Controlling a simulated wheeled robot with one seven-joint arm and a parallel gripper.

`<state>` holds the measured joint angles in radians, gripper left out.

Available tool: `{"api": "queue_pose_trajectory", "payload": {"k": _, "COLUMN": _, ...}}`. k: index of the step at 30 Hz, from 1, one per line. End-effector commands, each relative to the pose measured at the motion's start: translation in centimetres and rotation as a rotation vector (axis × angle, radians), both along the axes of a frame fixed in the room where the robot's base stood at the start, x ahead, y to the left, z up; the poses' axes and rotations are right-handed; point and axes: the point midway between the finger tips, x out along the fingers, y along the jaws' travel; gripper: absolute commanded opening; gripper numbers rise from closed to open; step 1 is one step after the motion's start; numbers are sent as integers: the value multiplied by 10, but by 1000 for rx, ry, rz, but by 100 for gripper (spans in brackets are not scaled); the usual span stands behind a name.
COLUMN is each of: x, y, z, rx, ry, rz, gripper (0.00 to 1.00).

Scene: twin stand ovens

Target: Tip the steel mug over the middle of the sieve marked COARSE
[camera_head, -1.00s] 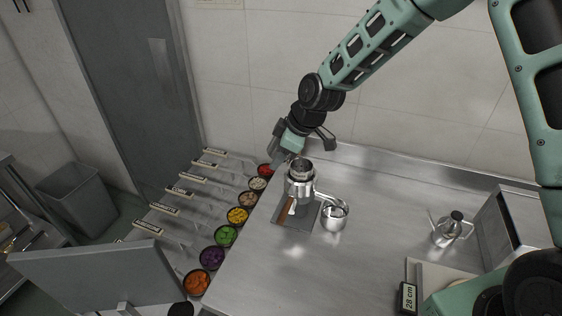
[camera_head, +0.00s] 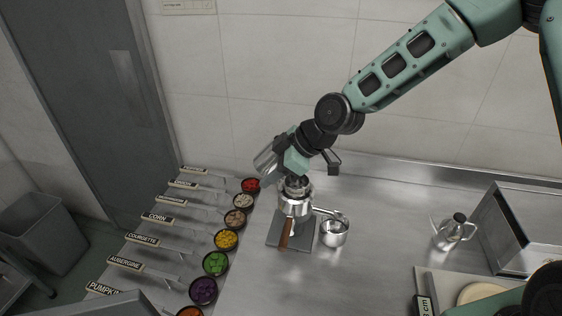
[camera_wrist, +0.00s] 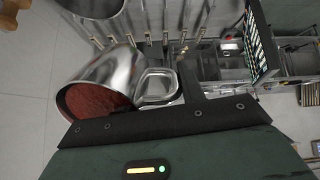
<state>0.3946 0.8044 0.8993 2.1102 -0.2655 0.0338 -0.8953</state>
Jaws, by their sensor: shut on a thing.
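The steel mug (camera_head: 267,161) is held up and tilted at the left of my gripper (camera_head: 284,163). In the wrist view the mug (camera_wrist: 118,72) shows reddish-brown contents (camera_wrist: 88,103) in its mouth, and its handle lies at my jaws. My gripper is shut on the mug. Below and slightly right of it, a steel round vessel (camera_head: 294,206) with a brown handle (camera_head: 285,235) stands over a grey plate (camera_head: 304,241). I cannot read COARSE on anything, so I cannot tell whether this is the sieve.
A small steel pot (camera_head: 334,233) stands right of the plate. Several bowls of coloured food, such as corn (camera_head: 226,240), line the counter's left edge beside name signs. A steel jug (camera_head: 449,232) and an open steel box (camera_head: 515,232) are at the right. The counter's front middle is clear.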

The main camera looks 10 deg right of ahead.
Motion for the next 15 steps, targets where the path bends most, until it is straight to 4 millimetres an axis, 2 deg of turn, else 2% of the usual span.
{"api": "queue_pose_trajectory", "payload": {"k": 15, "x": -4, "y": 3, "z": -5, "rx": 246, "ry": -72, "rz": 10, "gripper": 1}}
